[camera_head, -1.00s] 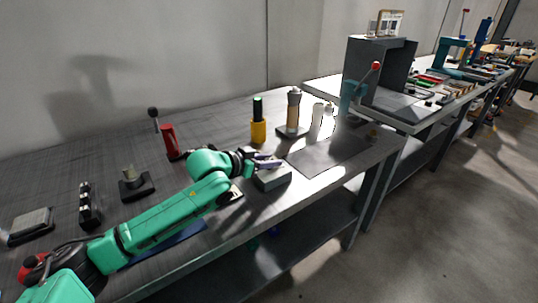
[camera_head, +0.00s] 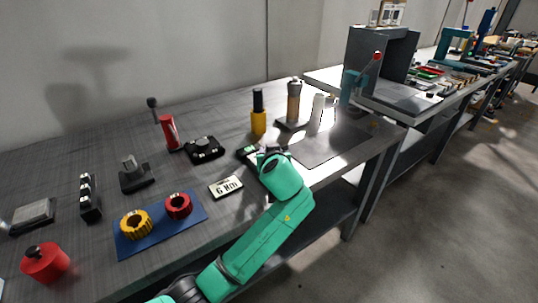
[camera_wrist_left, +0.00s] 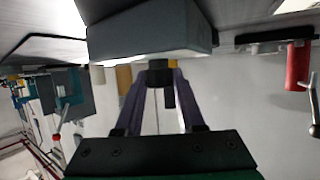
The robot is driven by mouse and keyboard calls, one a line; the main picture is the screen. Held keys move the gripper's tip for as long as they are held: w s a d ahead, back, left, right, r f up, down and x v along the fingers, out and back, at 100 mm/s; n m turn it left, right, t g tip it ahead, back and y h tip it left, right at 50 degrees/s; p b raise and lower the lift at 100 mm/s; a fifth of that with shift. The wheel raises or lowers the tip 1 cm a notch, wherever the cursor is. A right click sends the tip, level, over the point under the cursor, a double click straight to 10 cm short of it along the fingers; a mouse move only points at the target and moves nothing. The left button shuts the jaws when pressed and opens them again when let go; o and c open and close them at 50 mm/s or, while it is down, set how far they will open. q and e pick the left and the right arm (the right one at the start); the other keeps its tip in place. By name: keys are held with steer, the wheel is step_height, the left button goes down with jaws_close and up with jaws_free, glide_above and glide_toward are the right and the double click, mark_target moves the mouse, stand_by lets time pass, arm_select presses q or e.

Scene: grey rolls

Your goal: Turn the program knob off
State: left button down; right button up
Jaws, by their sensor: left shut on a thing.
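In the left wrist view a grey box (camera_wrist_left: 150,28) fills the top middle, with a dark knob (camera_wrist_left: 160,64) on the face toward me. My left gripper (camera_wrist_left: 160,72) has its two purple fingers closing in on either side of this knob, shut on it. The knob's marks and pointer cannot be read. In the head view my green left arm comes up from the bottom middle. Its wrist covers the gripper fingers, the knob and most or all of the box. My right gripper is not in view.
A yellow bottle (camera_head: 258,123) and a brown grinder-like thing (camera_head: 294,101) stand behind the wrist. A "6 Nm" sign (camera_head: 226,187), a blue mat (camera_head: 160,235) with yellow and red rings, and a red cylinder (camera_head: 45,263) lie to the left. The grey plate (camera_head: 335,143) at right is clear.

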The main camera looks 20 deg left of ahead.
arm_select(q)
steer(key=shift+f+n+g+y+b, duration=0.15)
steer(key=shift+n+g+y+b, duration=0.8)
steer(key=shift+n+y, duration=0.65)
steer(key=c, duration=0.5)
jaws_free()
